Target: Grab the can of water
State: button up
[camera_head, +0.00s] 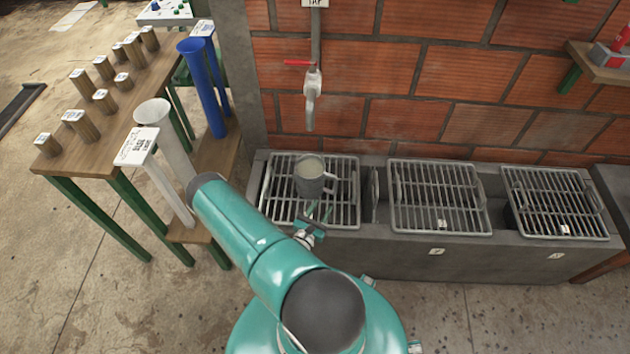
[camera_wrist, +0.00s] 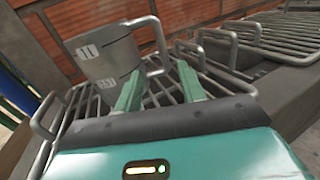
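The can of water (camera_head: 311,178) is a grey metal mug with a side handle. It stands upright on the left metal grate (camera_head: 270,205), below the tap (camera_head: 311,95). In the wrist view the can (camera_wrist: 108,58) shows marked labels on its side, and its handle is on the right. My gripper (camera_head: 318,213) is just in front of the can in the head view. In the wrist view my gripper's two teal fingers (camera_wrist: 160,90) are spread apart with nothing visible between them, pointing toward the can and its handle. Whether a finger touches the can is unclear.
Two more grates (camera_head: 438,197) (camera_head: 556,203) cover the concrete trough (camera_head: 385,262) to the right. A wooden table (camera_head: 55,155) with several wooden cylinders stands at left. A white tube (camera_head: 172,150) and a blue tube (camera_head: 207,95) stand near my arm. A brick wall rises behind.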

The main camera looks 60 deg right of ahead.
aim_at(334, 189)
jog(key=shift+s+f+n+t, duration=0.3)
jog(key=shift+s+f, duration=0.15)
jog(key=shift+f, duration=0.25)
jog(key=shift+d+f, duration=0.1)
jog(key=shift+f, duration=0.05)
jog(key=d, duration=0.8)
jog(key=shift+w, duration=0.4)
jog(key=shift+w+d+r, duration=0.1)
jog(key=shift+w+d, duration=0.05)
jog(key=shift+d, duration=0.75)
jog(key=shift+w+d+r, duration=0.1)
jog(key=shift+w+d, duration=0.05)
jog(key=shift+d, duration=0.7)
jog(key=shift+w+d, duration=0.15)
jog(key=shift+d, duration=0.75)
grip_shut()
jog(key=shift+w+r, duration=0.1)
